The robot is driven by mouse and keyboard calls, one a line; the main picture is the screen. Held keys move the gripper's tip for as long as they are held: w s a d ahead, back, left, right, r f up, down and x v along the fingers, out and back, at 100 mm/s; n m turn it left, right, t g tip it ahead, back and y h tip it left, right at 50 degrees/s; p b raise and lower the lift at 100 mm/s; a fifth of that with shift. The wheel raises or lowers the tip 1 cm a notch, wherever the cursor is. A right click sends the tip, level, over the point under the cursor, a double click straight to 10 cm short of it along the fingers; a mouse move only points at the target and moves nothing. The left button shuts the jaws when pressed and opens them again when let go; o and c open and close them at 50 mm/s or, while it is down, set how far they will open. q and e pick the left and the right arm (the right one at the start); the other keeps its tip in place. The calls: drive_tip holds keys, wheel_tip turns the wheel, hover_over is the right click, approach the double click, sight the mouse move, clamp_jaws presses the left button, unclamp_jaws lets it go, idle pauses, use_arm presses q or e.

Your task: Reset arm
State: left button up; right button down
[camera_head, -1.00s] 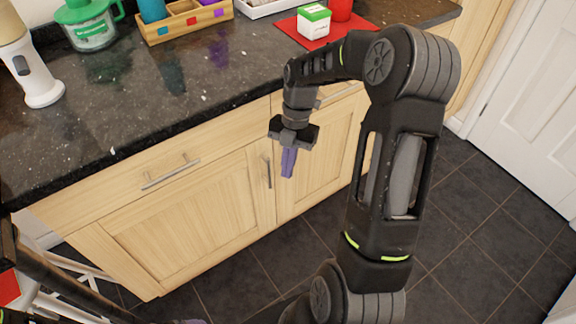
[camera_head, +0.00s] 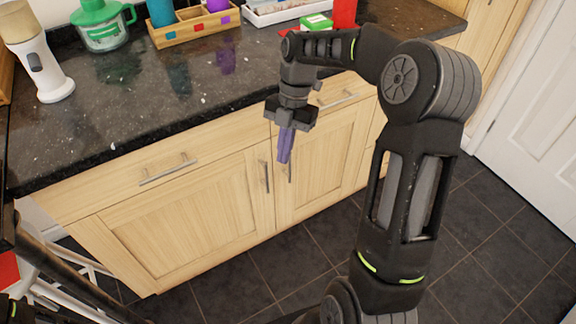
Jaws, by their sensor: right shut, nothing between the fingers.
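My right gripper (camera_head: 285,158) hangs pointing down in front of the counter's wooden cabinet doors. Its purple fingers are together with nothing between them. It is below the level of the countertop and its arm comes up from the bottom right. My left gripper does not show; a dark bar at the lower left may be part of my left arm, but I cannot tell.
The dark granite counter (camera_head: 165,120) holds a wooden divided box (camera_head: 205,27) with colored cups, a green-lidded jar (camera_head: 105,30), a white-bodied grinder (camera_head: 40,60), a white tray (camera_head: 285,12) and a green-topped box (camera_head: 316,22). A white door (camera_head: 535,100) stands right. Open tiled floor (camera_head: 490,235) lies below.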

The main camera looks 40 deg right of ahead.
drive_tip(key=shift+w+r, duration=0.15)
drive_tip(key=shift+r, duration=0.3)
idle(0.3)
drive_tip(key=w+f+m+t, duration=0.4)
drive_tip(key=w+m, duration=0.2)
drive_tip(key=m, duration=0.3)
drive_tip(key=w+a+f+m+t+p, duration=0.1)
drive_tip(key=w+a+f+m+t, duration=0.1)
drive_tip(key=a+f+m, duration=0.65)
drive_tip(key=s+a+f+m+p, duration=0.2)
drive_tip(key=s+a+f+m, duration=0.5)
drive_tip(key=a+f, duration=0.15)
drive_tip(key=s+a+f+g+p, duration=0.1)
drive_tip(key=s+a, duration=0.3)
drive_tip(key=s, duration=0.5)
drive_tip(key=s+a+f+g+p, duration=0.1)
drive_tip(key=s+a+f, duration=0.3)
drive_tip(key=s, duration=0.5)
drive_tip(key=shift+s+a+m+g+y, duration=0.25)
drive_tip(key=shift+a+m+g+y, duration=0.15)
drive_tip(key=shift+g, duration=0.3)
